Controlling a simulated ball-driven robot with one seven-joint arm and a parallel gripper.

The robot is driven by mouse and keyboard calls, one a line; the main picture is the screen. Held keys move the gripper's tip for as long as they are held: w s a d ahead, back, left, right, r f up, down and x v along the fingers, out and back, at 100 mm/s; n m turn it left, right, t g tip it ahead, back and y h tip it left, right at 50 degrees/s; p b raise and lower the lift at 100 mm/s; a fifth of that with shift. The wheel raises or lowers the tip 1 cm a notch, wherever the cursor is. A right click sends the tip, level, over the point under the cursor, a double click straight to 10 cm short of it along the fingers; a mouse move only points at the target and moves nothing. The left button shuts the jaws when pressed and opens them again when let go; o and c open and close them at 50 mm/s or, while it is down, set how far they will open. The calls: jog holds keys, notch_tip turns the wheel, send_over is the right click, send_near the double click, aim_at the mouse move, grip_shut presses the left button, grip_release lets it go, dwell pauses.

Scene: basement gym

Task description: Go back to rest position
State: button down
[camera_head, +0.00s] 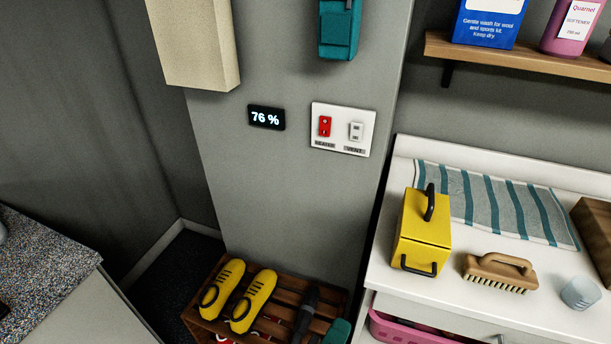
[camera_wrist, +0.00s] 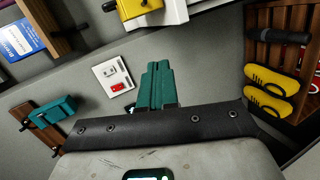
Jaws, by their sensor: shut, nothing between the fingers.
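My gripper (camera_wrist: 157,84) shows in the wrist view with its two teal fingers together, shut and empty. It points up the picture, in front of the grey wall. The red-and-white switch panel (camera_wrist: 113,76) is left of the fingertips there. The panel also shows in the head view (camera_head: 343,142). I cannot make out my gripper for sure in the head view. A teal patch (camera_head: 338,332) at its bottom edge is too cut off to tell.
A display reading 76 % (camera_head: 266,117) is on the wall. A wooden crate (camera_head: 290,283) holds yellow shoe-like things. A white counter (camera_head: 495,296) at right bears a yellow box (camera_head: 421,237), a brush (camera_head: 500,271), a cup (camera_head: 580,293) and a striped towel (camera_head: 487,202). A shelf (camera_head: 515,58) is above.

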jog(key=s+d+f+m+g+y, duration=0.1)
jog(key=d+f+m+g, duration=0.2)
jog(key=d+f, duration=0.4)
jog(key=s+d+f+m+g, duration=0.25)
jog(key=d+f, duration=0.25)
jog(key=d, duration=0.3)
jog(key=s+d+f+m+g+y, duration=0.2)
jog(key=s+d+f+m, duration=0.1)
jog(key=s, duration=0.3)
jog(key=s+d+f+m+g+y, duration=0.3)
jog(key=s+d+f, duration=0.2)
jog(key=s, duration=0.1)
jog(key=shift+s, duration=0.4)
